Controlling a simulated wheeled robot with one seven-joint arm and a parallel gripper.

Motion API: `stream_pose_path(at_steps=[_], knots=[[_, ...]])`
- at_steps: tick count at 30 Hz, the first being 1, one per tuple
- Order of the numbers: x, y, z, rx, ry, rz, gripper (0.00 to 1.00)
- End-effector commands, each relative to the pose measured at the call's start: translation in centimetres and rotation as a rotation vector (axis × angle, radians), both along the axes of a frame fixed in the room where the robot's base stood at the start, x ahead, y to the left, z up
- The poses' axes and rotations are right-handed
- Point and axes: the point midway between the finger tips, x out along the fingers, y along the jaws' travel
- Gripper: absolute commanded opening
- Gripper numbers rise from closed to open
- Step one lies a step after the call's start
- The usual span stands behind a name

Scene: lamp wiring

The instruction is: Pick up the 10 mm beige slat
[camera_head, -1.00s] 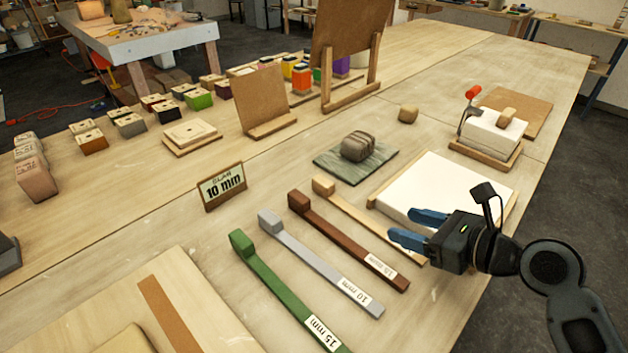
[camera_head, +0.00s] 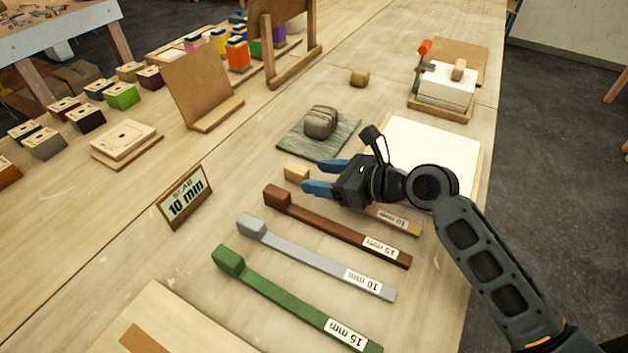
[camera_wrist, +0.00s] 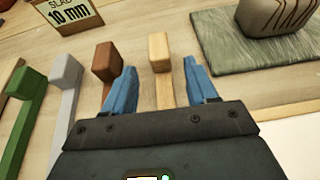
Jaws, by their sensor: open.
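The beige slat (camera_head: 398,218) lies on the table, the farthest of the row, with a 10 mm label at its near end. Its raised block end shows to the left of my gripper (camera_head: 325,178), and my gripper hides its middle part. In the wrist view the beige slat (camera_wrist: 161,62) stands between the two blue fingertips (camera_wrist: 163,82), with space on both sides. My gripper is open and empty. How high the fingers are above the slat is hard to tell.
A brown 15 mm slat (camera_head: 335,228) lies close beside it, then a grey 10 mm slat (camera_head: 320,258) and a green 15 mm slat (camera_head: 290,300). A "SLAB 10 mm" sign (camera_head: 185,197), a clay lump (camera_head: 321,122) on a green mat (camera_head: 300,148) and a white slab (camera_head: 440,140) stand around.

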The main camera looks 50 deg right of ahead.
Motion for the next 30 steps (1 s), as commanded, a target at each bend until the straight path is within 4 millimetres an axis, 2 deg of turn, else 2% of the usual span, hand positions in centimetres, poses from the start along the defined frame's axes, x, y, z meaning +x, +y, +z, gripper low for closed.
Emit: stream_pose_path(at_steps=[6,14,30], knots=[[2.3,0.4,-1.0,0.000,-0.002,0.001,0.57],[2.5,0.3,-1.2,-0.001,-0.002,-0.001,0.57],[2.5,0.3,-1.2,-0.001,-0.001,-0.001,0.08]])
